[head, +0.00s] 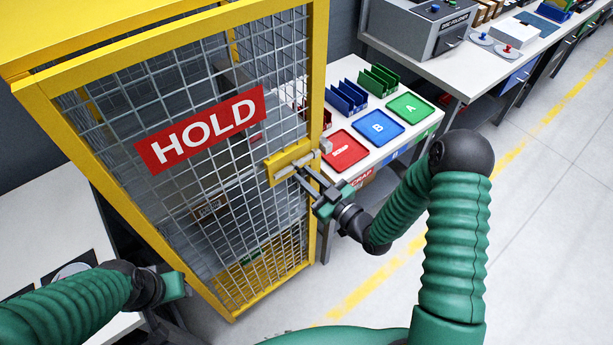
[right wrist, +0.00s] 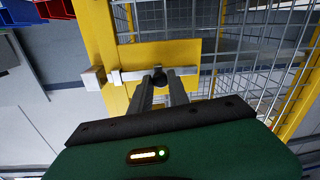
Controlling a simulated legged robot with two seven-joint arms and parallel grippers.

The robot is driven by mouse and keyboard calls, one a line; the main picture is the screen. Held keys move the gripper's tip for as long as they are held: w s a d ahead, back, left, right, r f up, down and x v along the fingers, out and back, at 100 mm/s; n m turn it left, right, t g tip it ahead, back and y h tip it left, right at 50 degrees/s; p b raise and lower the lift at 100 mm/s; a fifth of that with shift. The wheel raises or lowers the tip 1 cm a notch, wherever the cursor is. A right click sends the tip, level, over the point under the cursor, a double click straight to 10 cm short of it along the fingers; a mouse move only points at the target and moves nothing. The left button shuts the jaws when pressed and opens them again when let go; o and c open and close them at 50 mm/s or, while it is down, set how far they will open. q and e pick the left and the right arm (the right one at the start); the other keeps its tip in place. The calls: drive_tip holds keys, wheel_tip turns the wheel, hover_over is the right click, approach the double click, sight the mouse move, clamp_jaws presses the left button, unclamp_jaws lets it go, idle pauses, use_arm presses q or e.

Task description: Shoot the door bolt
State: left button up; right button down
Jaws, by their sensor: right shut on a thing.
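The door bolt is a silver bar (right wrist: 138,74) on a yellow plate (head: 283,166), fixed to the mesh door's edge. The plate also shows in the right wrist view (right wrist: 180,52). A black knob (right wrist: 159,79) stands out from the bar. My right gripper (head: 299,174) is shut on this knob, one finger on each side of it in the right wrist view (right wrist: 160,88). A silver keeper (right wrist: 94,78) sits on the yellow post, left of the bar there. The bar's end is close to it; I cannot tell whether it is inside. My left gripper (head: 174,287) is low at left, its fingers unclear.
The yellow-framed mesh cage carries a red HOLD sign (head: 200,129). Behind it at right, a white table (head: 345,70) holds red, blue (head: 378,127) and green trays and several bins. A longer bench (head: 483,72) stands beyond. Grey floor at right is open.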

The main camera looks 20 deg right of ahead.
sight(308, 160)
drive_tip(key=d, duration=0.2)
drive_tip(key=w+d, duration=0.1)
drive_tip(key=d, duration=0.1)
drive_tip(key=shift+w+b, duration=0.2)
drive_tip(key=shift+b, duration=0.2)
drive_tip(key=shift+a, duration=0.1)
drive_tip(key=c, duration=1.5)
unclamp_jaws()
drive_tip(key=shift+o, duration=1.2)
drive_tip(key=shift+d, duration=0.2)
drive_tip(key=b+v, duration=0.2)
drive_tip(key=v, duration=1.4)
drive_tip(key=shift+s+d+b, duration=0.15)
drive_tip(key=shift+s+b, duration=0.2)
